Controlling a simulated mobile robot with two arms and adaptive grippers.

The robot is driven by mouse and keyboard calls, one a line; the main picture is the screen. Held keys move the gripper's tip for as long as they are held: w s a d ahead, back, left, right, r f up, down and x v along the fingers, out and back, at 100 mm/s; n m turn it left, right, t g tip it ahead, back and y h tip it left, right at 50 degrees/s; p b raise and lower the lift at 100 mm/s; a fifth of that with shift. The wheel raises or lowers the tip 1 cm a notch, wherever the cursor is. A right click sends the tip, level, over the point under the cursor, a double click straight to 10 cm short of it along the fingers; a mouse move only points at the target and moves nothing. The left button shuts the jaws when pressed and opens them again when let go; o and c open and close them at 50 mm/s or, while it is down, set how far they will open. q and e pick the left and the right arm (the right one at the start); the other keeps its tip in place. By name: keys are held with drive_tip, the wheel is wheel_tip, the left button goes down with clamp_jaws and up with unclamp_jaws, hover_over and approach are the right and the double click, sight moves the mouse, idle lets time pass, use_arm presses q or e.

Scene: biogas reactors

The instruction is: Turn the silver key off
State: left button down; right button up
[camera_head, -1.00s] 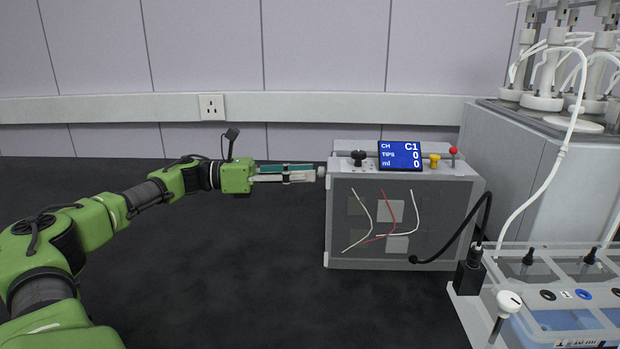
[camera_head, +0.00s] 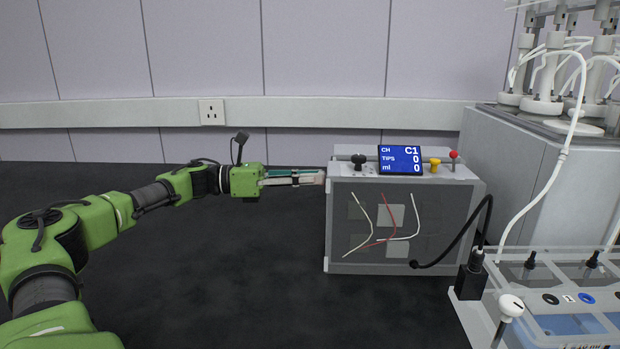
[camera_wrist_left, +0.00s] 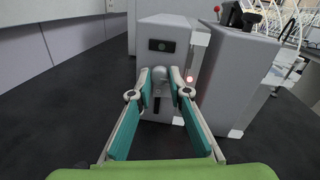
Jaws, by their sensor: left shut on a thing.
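The silver key (camera_wrist_left: 160,75) is a rounded grey knob on the left side face of the control box (camera_head: 400,268). In the wrist view it sits between my left fingertips, below a dark rectangular socket (camera_wrist_left: 161,45). My left gripper (camera_head: 318,178) reaches the box from the left in the head view, with its fingertips at that side face. It is shut on the silver key, which the fingertips hide in the head view. The wrist view shows the left gripper (camera_wrist_left: 161,80) with a finger on each side of the key. My right gripper is not in view.
The box carries a blue display (camera_head: 400,159), a black knob (camera_head: 359,160), a yellow knob (camera_head: 435,163) and a red-topped lever (camera_head: 454,156). A black cable (camera_head: 489,215) runs from its front. A clear-lidded bath (camera_head: 560,268) stands at the right. The dark surface left of the box is clear.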

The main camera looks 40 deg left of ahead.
use_arm(q)
drive_tip(key=shift+n, duration=0.4)
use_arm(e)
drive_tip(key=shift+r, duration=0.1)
use_arm(q)
drive_tip(key=shift+w+a+r+n+g+h+b, duration=0.1)
drive_tip(key=shift+n+g+b, duration=0.25)
drive_tip(key=shift+n, duration=2.2)
drive_tip(key=shift+d+r+n+g+h+b, duration=0.15)
drive_tip(key=shift+n+g, duration=0.45)
drive_tip(key=shift+n, duration=2)
drive_tip(key=shift+w+a+f+n+g+h+b, duration=0.2)
drive_tip(key=shift+n+g, duration=0.25)
drive_tip(key=shift+n, duration=2.1)
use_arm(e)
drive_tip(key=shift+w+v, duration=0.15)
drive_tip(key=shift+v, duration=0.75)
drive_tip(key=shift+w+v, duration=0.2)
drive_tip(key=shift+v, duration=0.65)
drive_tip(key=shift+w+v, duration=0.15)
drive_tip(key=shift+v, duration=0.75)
use_arm(q)
drive_tip(key=shift+s+r, duration=0.15)
drive_tip(key=c, duration=1.9)
unclamp_jaws()
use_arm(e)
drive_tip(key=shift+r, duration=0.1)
